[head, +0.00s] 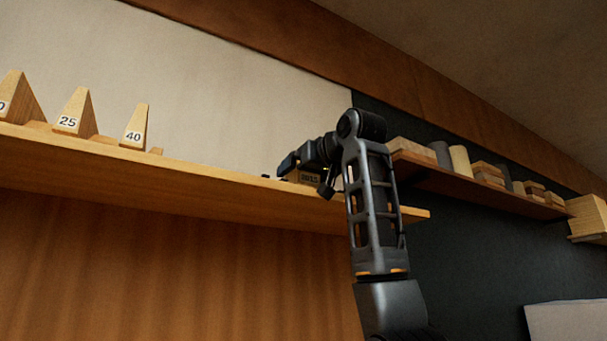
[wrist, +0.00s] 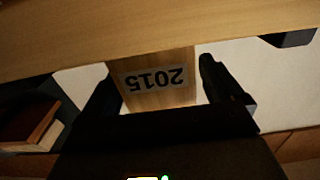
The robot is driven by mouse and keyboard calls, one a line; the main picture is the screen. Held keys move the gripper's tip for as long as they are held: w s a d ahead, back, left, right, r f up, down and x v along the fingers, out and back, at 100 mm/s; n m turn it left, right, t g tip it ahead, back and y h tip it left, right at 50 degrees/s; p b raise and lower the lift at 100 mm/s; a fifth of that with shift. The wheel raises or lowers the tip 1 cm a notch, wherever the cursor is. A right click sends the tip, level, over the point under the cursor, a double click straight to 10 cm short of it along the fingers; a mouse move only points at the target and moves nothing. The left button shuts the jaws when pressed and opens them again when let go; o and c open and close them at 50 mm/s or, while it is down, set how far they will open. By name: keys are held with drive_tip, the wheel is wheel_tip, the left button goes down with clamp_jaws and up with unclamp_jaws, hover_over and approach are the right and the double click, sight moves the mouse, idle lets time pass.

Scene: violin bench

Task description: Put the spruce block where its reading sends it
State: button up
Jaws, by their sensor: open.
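A pale wooden block (head: 306,178) with a label reading 2015 sits on the long wooden shelf (head: 200,190), near its right part. In the wrist view the block (wrist: 160,97) shows its label upside down; I take it as the spruce block. My gripper (head: 300,171) is at the block in the head view and partly covers it. In the wrist view my gripper (wrist: 157,74) is open, with one dark finger on each side of the block. I cannot tell whether either finger touches it. Wooden wedges marked 25 (head: 75,113) and 40 (head: 137,127) stand on the shelf's left.
Another wedge (head: 18,97), its label cut off, stands at the left edge. A small dark object (head: 267,176) lies left of the block. A right-hand shelf (head: 480,183) holds several wood pieces and cylinders.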

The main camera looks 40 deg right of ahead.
drive_tip(key=r+b+v, duration=0.1)
drive_tip(key=b+v, duration=0.2)
drive_tip(key=v, duration=0.9)
drive_tip(key=shift+s, duration=0.1)
